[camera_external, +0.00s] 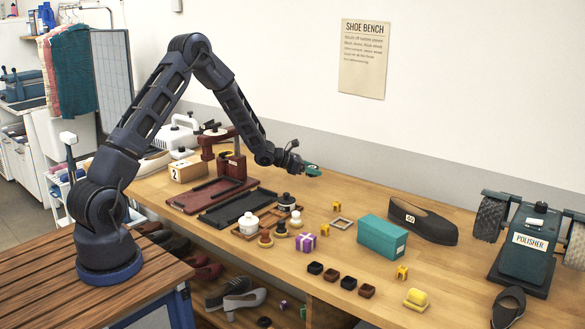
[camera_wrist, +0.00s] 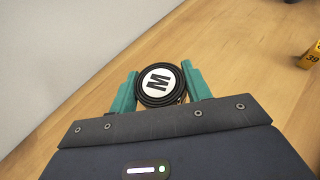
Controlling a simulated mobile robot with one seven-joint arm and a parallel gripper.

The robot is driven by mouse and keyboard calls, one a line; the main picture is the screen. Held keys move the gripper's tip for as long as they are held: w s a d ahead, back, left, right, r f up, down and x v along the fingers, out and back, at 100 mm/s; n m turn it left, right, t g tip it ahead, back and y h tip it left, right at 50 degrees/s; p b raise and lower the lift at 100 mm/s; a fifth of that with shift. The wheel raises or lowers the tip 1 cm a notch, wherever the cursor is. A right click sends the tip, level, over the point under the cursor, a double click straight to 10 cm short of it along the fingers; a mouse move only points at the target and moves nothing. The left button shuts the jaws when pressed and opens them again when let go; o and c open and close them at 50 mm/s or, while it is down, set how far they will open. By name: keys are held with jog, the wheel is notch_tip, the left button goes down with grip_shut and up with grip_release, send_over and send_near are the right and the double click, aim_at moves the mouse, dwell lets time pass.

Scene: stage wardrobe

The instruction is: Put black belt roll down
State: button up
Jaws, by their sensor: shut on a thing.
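The black belt roll (camera_wrist: 159,82) is a coiled black disc with a white label marked M, seen in the wrist view. My gripper (camera_wrist: 160,88) has its two teal fingers on either side of the roll, shut on it. In the external view my gripper (camera_external: 312,169) is at the end of the outstretched arm, over the back part of the wooden bench (camera_external: 345,190) near the wall. The roll is hard to make out there. I cannot tell whether the roll touches the bench top.
A teal box (camera_external: 382,237), a large black shoe (camera_external: 422,221) and the polisher (camera_external: 527,245) stand to the right. Dark trays (camera_external: 240,207) lie left. Bare bench surrounds the roll.

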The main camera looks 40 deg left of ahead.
aim_at(312, 185)
jog(key=shift+f, duration=2.15)
jog(key=shift+f, duration=0.15)
jog(key=o, duration=1)
